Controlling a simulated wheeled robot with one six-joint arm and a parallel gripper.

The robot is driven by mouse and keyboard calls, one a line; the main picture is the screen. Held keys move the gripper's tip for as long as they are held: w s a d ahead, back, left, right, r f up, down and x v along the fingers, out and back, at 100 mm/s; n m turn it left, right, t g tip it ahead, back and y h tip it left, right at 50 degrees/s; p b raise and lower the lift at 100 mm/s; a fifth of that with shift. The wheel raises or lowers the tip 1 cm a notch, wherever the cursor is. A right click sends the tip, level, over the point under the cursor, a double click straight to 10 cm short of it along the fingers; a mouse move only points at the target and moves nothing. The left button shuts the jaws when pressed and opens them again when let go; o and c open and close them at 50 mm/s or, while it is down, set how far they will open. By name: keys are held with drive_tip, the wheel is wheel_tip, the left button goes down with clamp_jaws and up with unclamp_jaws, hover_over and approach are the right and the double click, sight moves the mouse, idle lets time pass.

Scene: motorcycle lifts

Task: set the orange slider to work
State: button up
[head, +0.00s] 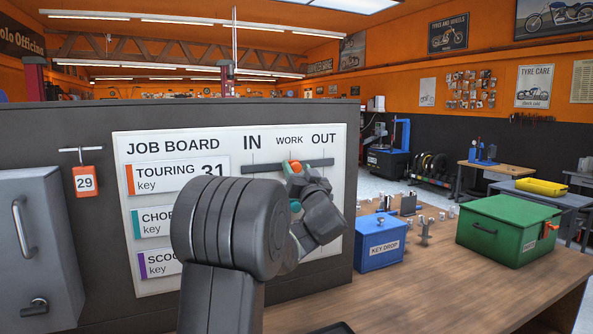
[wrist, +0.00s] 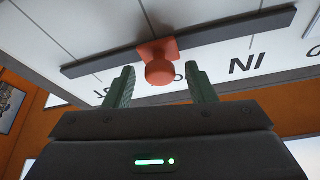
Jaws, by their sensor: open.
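The orange slider (head: 296,165) sits on a dark horizontal rail (head: 322,162) on the white job board, under the word WORK, between IN and OUT. In the wrist view its orange knob (wrist: 159,70) hides part of a label beside the rail (wrist: 225,32). My gripper (wrist: 161,86) is open, with one green finger on each side of the knob. A gap shows between the knob and each finger. In the head view my gripper (head: 295,174) is at the slider, and my arm hides part of the board.
A blue KEY DROP box (head: 380,252) and a green case (head: 508,228) stand on the wooden bench to the right. Bare bench lies in front of them.

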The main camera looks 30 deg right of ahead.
drive_tip(key=b+v, duration=0.3)
drive_tip(key=v, duration=0.9)
drive_tip(key=shift+s, duration=0.25)
drive_tip(key=p+x, duration=0.4)
drive_tip(key=x, duration=1)
drive_tip(key=shift+a+f, duration=0.1)
drive_tip(key=shift+a, duration=0.1)
